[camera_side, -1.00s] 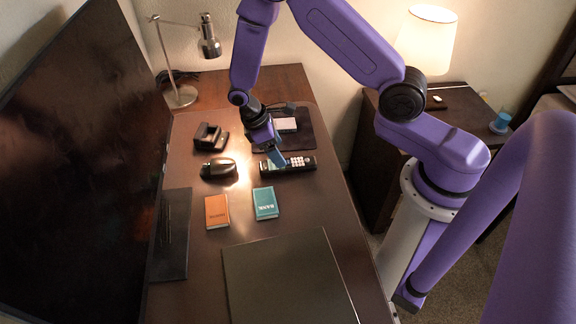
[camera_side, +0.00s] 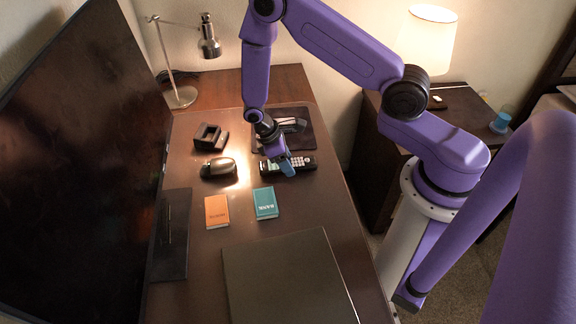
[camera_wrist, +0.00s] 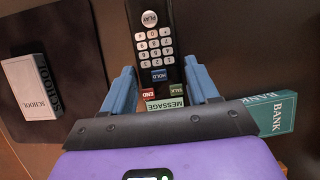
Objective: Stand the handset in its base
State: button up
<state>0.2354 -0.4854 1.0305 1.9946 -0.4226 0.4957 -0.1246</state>
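The black handset (camera_side: 303,163) lies flat on the desk, keypad up. It also shows in the wrist view (camera_wrist: 157,47), with its keys and coloured buttons. My gripper (camera_side: 286,166) is at the handset. In the wrist view its blue fingers (camera_wrist: 160,80) are apart, one on each side of the handset's lower part. I cannot see clear contact on either side. The black base (camera_side: 211,138) stands on the desk to the left and farther back, apart from the handset and empty.
A dark rounded mouse-like object (camera_side: 218,168) sits between base and handset. Orange (camera_side: 216,211) and teal BANK (camera_side: 265,203) booklets lie nearer. A white SCHOOL booklet (camera_wrist: 32,87) lies on a dark mat (camera_wrist: 68,30). A lamp (camera_side: 181,96) and monitor (camera_side: 80,150) stand left.

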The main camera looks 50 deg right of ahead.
jog(key=c, duration=0.8)
